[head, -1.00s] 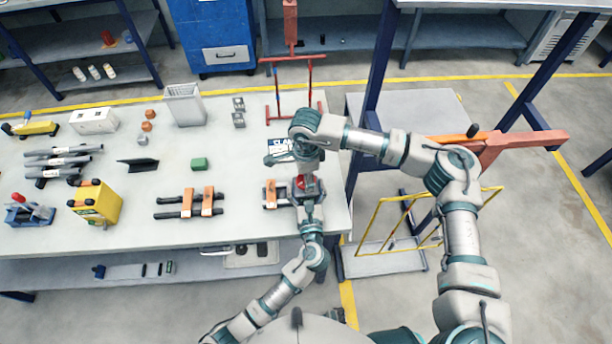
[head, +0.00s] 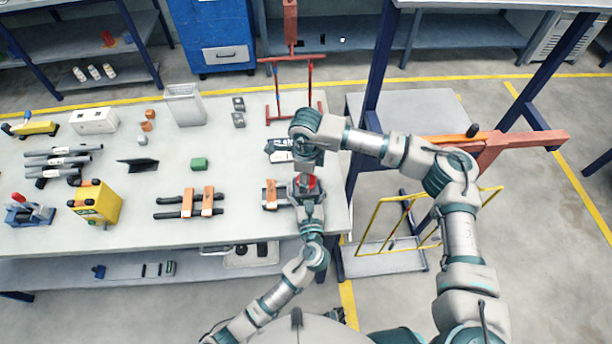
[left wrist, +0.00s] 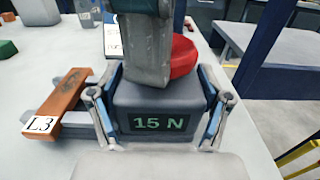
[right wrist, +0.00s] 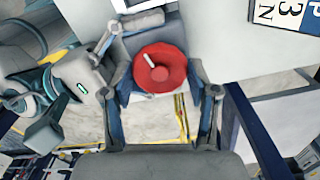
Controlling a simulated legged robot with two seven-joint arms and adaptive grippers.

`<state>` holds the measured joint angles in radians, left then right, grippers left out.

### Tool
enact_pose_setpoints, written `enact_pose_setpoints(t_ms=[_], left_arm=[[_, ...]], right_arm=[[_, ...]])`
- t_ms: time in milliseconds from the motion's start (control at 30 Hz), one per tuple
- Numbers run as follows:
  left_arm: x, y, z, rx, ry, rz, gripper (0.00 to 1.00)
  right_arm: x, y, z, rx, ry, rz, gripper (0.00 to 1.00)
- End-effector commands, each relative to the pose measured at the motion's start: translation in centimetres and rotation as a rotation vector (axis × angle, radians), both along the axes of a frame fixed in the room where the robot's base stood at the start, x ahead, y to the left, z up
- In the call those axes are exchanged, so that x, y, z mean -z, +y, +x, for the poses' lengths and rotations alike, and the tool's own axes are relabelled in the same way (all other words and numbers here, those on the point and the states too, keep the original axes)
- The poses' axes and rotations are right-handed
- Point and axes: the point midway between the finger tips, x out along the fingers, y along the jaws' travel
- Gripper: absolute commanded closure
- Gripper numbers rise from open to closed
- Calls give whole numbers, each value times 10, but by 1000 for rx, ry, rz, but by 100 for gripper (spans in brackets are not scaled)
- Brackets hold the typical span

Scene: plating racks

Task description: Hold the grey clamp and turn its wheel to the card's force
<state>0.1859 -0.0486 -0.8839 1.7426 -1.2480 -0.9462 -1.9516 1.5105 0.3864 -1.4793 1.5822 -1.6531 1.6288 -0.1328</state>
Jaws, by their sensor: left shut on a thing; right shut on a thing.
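The grey clamp (left wrist: 160,122) is a block with a green display reading "15 N". My left gripper (left wrist: 162,95) is shut on it, one finger on each side. The red wheel (right wrist: 160,70) with a white mark sits on top of the clamp. My right gripper (right wrist: 164,92) comes from above and is shut on the wheel, fingers on both sides; in the left wrist view it covers part of the wheel. The card (head: 281,147) lies behind the clamp, partly hidden by my right arm; in the right wrist view only its corner with "P", "3" and "N" shows.
Bars with an orange block labelled L3 (left wrist: 62,95) lie just left of the clamp. A red stand (head: 293,90) is behind. A blue rack post (head: 368,90) rises close on the right. The table's right and front edges are near.

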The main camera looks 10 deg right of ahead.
Motion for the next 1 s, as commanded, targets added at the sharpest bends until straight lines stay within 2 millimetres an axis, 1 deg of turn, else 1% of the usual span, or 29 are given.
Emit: enact_pose_setpoints(t_ms=[33, 300, 867, 900, 1000], left_arm=[[0, -3, -2, 6, -1, 1, 88], [0, -3, -2, 6, -1, 1, 88], [0, -3, -2, 7, -1, 0, 88], [-1, -3, -2, 8, -1, 0, 88], [0, -3, -2, 7, -1, 0, 88]], right_arm=[[0, -1, 4, 19, -10, 2, 76], [0, -1, 4, 60, -10, 1, 76], [-1, -1, 4, 69, -11, 1, 76], [-1, -1, 4, 69, -11, 1, 38], [-1, -1, 3, 68, -10, 1, 15]])
